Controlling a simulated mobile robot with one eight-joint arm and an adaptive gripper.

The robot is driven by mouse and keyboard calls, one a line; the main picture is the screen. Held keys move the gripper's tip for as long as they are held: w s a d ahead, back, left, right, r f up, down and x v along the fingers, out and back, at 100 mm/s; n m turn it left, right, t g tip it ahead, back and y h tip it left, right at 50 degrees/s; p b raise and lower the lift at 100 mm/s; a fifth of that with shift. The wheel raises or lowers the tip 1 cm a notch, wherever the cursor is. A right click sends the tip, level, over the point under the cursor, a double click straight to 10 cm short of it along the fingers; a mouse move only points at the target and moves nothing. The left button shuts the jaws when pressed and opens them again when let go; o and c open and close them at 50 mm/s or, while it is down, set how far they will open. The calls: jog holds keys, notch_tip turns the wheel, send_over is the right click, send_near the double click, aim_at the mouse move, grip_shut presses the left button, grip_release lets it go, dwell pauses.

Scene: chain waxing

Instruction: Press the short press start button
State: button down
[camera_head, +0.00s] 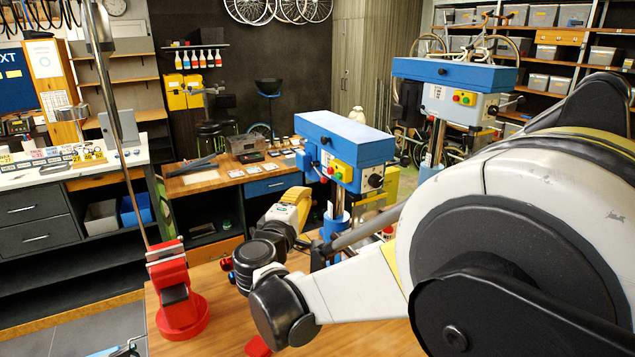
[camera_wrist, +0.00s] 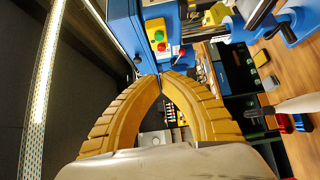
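In the wrist view the green start button (camera_wrist: 159,36) sits just above a red button (camera_wrist: 161,47) on the yellow panel. My gripper (camera_head: 304,197) is in front of and below the press head, apart from the panel. In the wrist view its curved yellow fingers (camera_wrist: 160,76) meet at the tips, with nothing between them. The tips point toward the panel, below the buttons in the picture.
A taller blue drill press (camera_head: 455,78) with its own yellow switch panel stands behind to the right. A red vise (camera_head: 178,290) is on the bench at left. A lever handle (camera_wrist: 183,53) sticks out beside the switch panel in the wrist view.

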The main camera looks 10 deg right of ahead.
aim_at(338, 176)
jog(key=x, duration=0.4)
jog(key=d+x, duration=0.1)
jog(key=x, duration=0.3)
jog(key=s+d+x, duration=0.1)
jog(key=x, duration=0.3)
jog(key=shift+d+p, duration=0.1)
jog(key=shift+p, duration=0.3)
jog(key=shift+w+d, duration=0.15)
jog(key=shift+d, duration=0.1)
jog(key=shift+d, duration=0.1)
